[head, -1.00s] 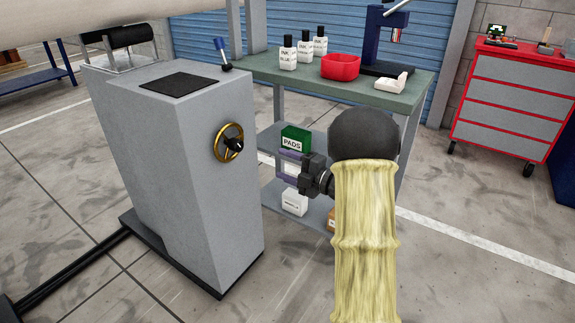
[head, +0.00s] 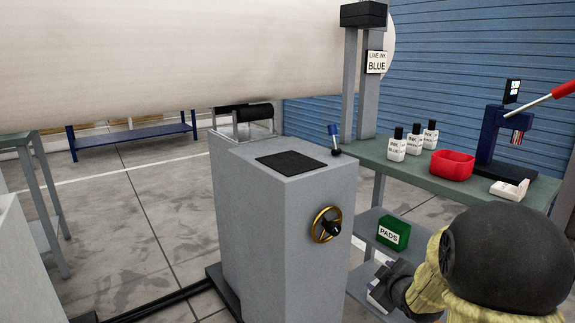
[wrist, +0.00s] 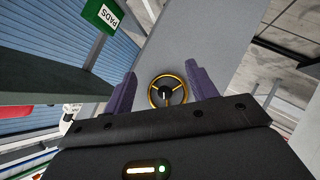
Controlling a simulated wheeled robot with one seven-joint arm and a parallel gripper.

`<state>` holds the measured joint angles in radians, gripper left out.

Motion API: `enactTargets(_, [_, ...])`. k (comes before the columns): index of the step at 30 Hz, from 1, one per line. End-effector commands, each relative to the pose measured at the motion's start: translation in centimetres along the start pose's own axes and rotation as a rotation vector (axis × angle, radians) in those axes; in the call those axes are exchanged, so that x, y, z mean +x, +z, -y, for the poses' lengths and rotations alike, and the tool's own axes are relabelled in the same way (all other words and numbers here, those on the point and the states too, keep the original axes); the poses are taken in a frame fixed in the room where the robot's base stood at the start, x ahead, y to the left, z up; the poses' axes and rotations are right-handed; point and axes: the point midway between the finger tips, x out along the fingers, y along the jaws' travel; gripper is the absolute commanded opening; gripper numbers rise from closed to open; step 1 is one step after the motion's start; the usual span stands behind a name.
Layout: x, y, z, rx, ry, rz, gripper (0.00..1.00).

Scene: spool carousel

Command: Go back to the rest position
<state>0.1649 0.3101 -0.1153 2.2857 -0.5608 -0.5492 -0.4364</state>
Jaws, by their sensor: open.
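My gripper is open and empty; in the wrist view its two purple fingers (wrist: 163,92) stand apart with the brass handwheel (wrist: 154,92) seen beyond and between them. The handwheel (head: 326,224) is on the side of the grey pedestal (head: 285,215), to the left of my arm. A gap shows between my arm and the wheel.
A green bench (head: 385,160) behind holds ink bottles (head: 414,140), a red bin (head: 452,164) and a blue press (head: 490,140). A green PADS box (head: 393,233) is on its lower shelf, close to my arm. A big pale roll (head: 180,60) hangs above.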

Motion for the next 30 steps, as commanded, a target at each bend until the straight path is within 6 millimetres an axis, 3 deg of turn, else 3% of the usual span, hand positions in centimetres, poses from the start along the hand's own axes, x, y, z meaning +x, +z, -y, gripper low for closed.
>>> enactTargets(9, [-8.1,2.4,8.7,0.459,-0.163,0.411,0.57])
enactTargets(20, [-17.4,3.7,17.4,0.787,-0.309,0.778,0.57])
enactTargets(30, [-20.6,-0.3,12.9,0.783,-0.305,0.774,0.57])
